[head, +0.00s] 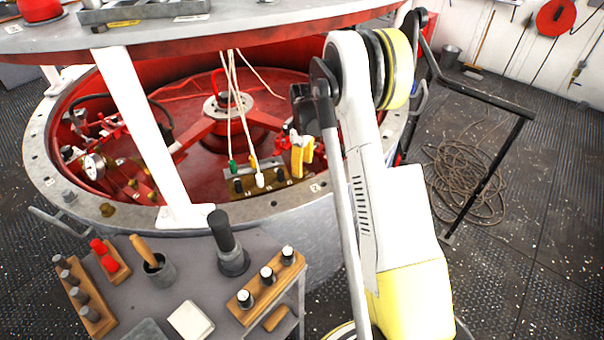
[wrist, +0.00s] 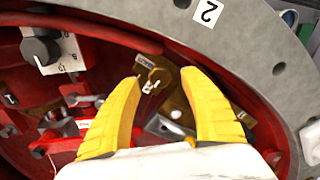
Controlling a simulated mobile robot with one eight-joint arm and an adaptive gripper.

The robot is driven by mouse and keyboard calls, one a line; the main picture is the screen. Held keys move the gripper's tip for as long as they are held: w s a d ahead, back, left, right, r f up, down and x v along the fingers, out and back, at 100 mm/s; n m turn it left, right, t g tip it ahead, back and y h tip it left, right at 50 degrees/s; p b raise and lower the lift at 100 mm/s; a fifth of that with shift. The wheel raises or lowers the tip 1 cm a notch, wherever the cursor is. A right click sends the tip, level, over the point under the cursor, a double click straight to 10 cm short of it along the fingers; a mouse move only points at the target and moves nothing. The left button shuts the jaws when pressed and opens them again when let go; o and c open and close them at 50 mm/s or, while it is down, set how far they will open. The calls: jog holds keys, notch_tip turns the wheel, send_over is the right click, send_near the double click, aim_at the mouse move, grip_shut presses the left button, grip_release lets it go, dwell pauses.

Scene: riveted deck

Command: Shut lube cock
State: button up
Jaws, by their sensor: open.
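My gripper (head: 302,155) is over the inner right part of the round red pit, near the rim; its yellow fingers are open and empty. In the wrist view the open gripper (wrist: 162,77) has a brass fitting (wrist: 168,98) with a small label plate between and beyond its fingertips. The fingers look apart from it. Small grey-handled valves (wrist: 82,100) sit on red pipework left of the fingers. The labels are too small to read, so I cannot tell which fitting is the lube cock or how its handle is set.
A brass block with cable plugs (head: 262,184) sits left of my gripper in the head view. A black knob (wrist: 40,48) on a white plate is at the wrist view's upper left. A white post (head: 140,135) and the grey bolted rim (head: 75,205) bound the pit.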

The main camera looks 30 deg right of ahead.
jog(key=shift+f, duration=1.35)
grip_shut()
